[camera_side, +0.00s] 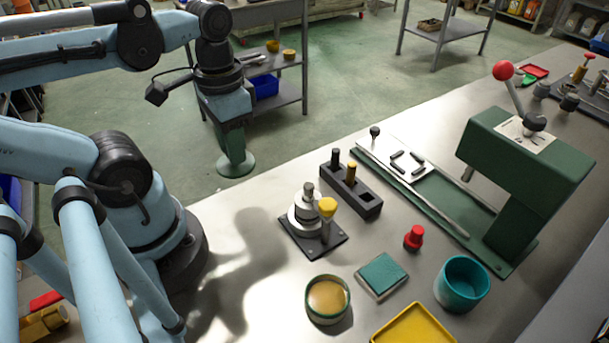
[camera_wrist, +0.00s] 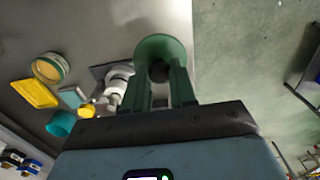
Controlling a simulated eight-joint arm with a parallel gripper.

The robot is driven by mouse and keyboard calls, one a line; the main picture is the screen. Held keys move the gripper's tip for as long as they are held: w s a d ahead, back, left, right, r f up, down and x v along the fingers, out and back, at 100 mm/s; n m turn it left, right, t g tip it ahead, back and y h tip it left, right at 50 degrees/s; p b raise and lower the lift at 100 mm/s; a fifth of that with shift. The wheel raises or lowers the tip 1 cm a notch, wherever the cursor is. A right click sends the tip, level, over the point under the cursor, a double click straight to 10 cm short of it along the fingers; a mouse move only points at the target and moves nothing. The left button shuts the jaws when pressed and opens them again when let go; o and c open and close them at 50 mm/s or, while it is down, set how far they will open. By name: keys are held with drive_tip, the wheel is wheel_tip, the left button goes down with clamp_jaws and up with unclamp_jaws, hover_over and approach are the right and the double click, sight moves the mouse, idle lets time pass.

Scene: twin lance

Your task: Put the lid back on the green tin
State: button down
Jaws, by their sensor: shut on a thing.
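The green tin (camera_side: 328,314) stands open on the bench at the front, with tan contents showing inside its round rim. In the wrist view the tin (camera_wrist: 49,80) is at the upper left. The green lid (camera_side: 235,168) is a round disc held in the air, left of the tin and well above it in the side view. My gripper (camera_side: 233,147) is shut on the lid's dark knob. In the wrist view my gripper (camera_wrist: 160,78) has its two fingers on either side of the knob, with the lid (camera_wrist: 160,45) beyond them.
A fixture with a yellow-topped knob (camera_side: 327,207) and a dark block with pegs (camera_side: 352,194) stand behind the tin. A teal pad (camera_side: 382,274), teal cup (camera_side: 462,284), red piece (camera_side: 414,237) and yellow tray (camera_side: 415,326) lie right of it. A green press (camera_side: 520,170) stands farther right.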

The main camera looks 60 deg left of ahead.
wheel_tip(320, 180, up, 5)
drive_tip(key=shift+w+d+r, duration=0.1)
drive_tip(key=shift+d+r, duration=0.05)
drive_tip(key=shift+r, duration=0.05)
drive_tip(key=w+d+m, duration=0.1)
drive_tip(key=d+m, duration=2)
drive_tip(key=d, duration=0.4)
drive_tip(key=shift+w+a+f, duration=0.1)
drive_tip(key=shift+f, duration=2.85)
drive_tip(key=shift+w+a+f, duration=0.1)
drive_tip(key=shift+f, duration=2.8)
drive_tip(key=shift+f, duration=0.2)
drive_tip(key=shift+c, duration=1.8)
unclamp_jaws()
